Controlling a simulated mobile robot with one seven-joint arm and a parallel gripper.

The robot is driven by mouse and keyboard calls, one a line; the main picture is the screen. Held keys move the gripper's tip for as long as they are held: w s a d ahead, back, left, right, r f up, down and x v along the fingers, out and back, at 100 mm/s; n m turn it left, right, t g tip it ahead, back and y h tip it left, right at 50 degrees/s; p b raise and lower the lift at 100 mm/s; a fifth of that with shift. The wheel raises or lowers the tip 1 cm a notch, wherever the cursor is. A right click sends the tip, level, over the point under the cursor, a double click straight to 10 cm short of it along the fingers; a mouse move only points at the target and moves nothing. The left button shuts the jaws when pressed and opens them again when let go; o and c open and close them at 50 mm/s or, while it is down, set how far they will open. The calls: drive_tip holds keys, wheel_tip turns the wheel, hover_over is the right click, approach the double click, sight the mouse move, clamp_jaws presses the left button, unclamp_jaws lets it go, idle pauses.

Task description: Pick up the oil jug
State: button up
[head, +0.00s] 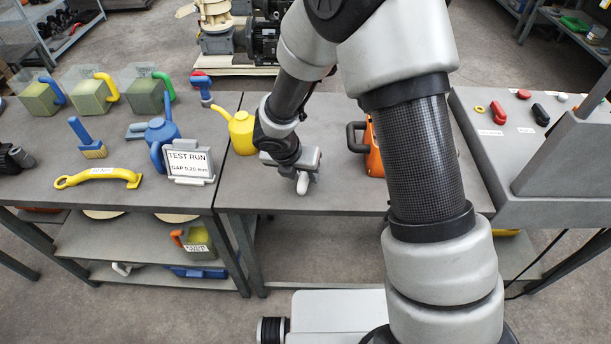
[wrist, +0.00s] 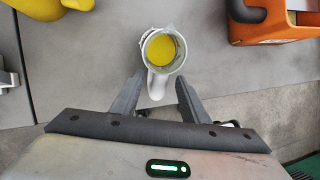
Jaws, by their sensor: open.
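The oil jug (wrist: 163,52) is a pale jug with yellow liquid inside, seen from above on the grey table in the wrist view. Its white handle (wrist: 157,85) points toward my gripper. My gripper (wrist: 160,80) is open, with one finger on each side of the handle; I cannot tell whether either touches it. In the head view my gripper (head: 299,168) is low over the table, and a white part of the jug (head: 303,184) shows beside it. The rest of the jug is hidden there by my gripper.
A yellow spouted can (head: 242,132) stands left of my gripper, and an orange container (head: 374,155) with a black handle stands to the right. A "TEST RUN" sign (head: 188,162) and a blue can (head: 161,130) are farther left. The table's front edge is close.

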drive_tip(key=shift+x, duration=1.1)
clamp_jaws()
wheel_tip(320, 180, up, 10)
drive_tip(key=shift+r+p, duration=0.1)
drive_tip(key=shift+p, duration=0.9)
drive_tip(key=c, duration=0.6)
unclamp_jaws()
clamp_jaws()
